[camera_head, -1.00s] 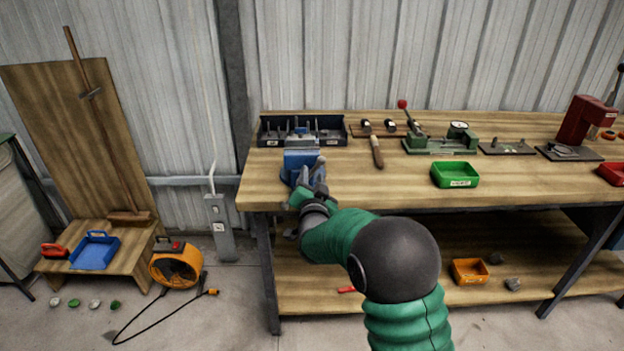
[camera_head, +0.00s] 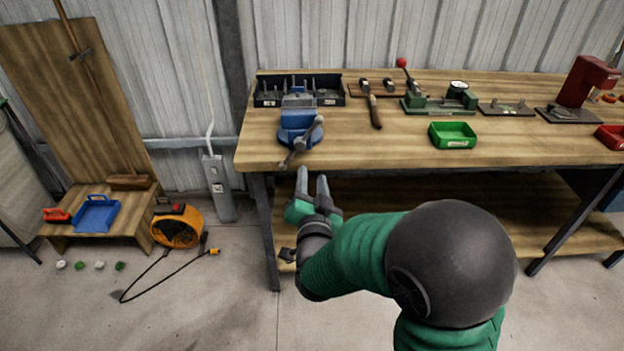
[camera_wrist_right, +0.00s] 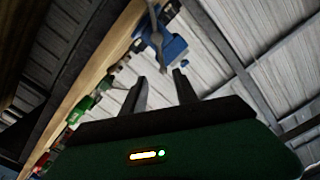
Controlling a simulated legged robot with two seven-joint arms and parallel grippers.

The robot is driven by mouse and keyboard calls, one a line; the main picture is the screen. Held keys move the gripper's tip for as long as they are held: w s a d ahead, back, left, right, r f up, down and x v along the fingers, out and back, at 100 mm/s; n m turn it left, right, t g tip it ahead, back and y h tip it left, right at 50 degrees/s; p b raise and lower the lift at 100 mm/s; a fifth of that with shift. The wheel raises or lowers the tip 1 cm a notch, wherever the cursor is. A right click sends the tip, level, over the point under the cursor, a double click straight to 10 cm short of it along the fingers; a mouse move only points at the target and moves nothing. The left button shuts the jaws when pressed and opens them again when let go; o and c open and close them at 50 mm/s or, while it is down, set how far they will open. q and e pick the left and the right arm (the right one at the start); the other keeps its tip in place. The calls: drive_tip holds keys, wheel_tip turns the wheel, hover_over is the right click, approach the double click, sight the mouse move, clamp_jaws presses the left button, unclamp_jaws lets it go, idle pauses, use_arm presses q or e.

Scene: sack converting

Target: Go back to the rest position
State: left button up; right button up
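My right gripper (camera_head: 312,182) is in front of the workbench (camera_head: 400,160), below its front edge, with its two fingers apart and nothing between them. It also shows open and empty in the right wrist view (camera_wrist_right: 160,88). The blue vise (camera_head: 296,122) with its grey handle stands at the left front of the bench, apart from and beyond the gripper. The vise also shows in the right wrist view (camera_wrist_right: 172,46). My left gripper is in neither view.
On the bench are a black tool rack (camera_head: 330,92), a file (camera_head: 375,112), a green bin (camera_head: 452,138) and a red press (camera_head: 588,80). The floor (camera_head: 225,300) between is mostly clear.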

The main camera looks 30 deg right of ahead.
idle(0.3)
drive_tip(key=a+f+n+g+y, duration=0.3)
drive_tip(key=a+f+n+y, duration=0.25)
drive_tip(key=f, duration=0.25)
drive_tip(key=s+a+f+n+g+y, duration=0.2)
drive_tip(key=s+a+f+n+g, duration=0.15)
drive_tip(key=s+f+g, duration=0.35)
drive_tip(key=s+a+f+n+g+y, duration=0.25)
drive_tip(key=s+a+f, duration=0.2)
drive_tip(key=s, duration=0.45)
wheel_tip(320, 180, up, 16)
drive_tip(key=n+p, duration=0.1)
drive_tip(key=p, duration=1.5)
drive_tip(key=shift+s+d+h, duration=0.3)
drive_tip(key=shift+s+h, duration=0.1)
drive_tip(key=shift+s, duration=0.05)
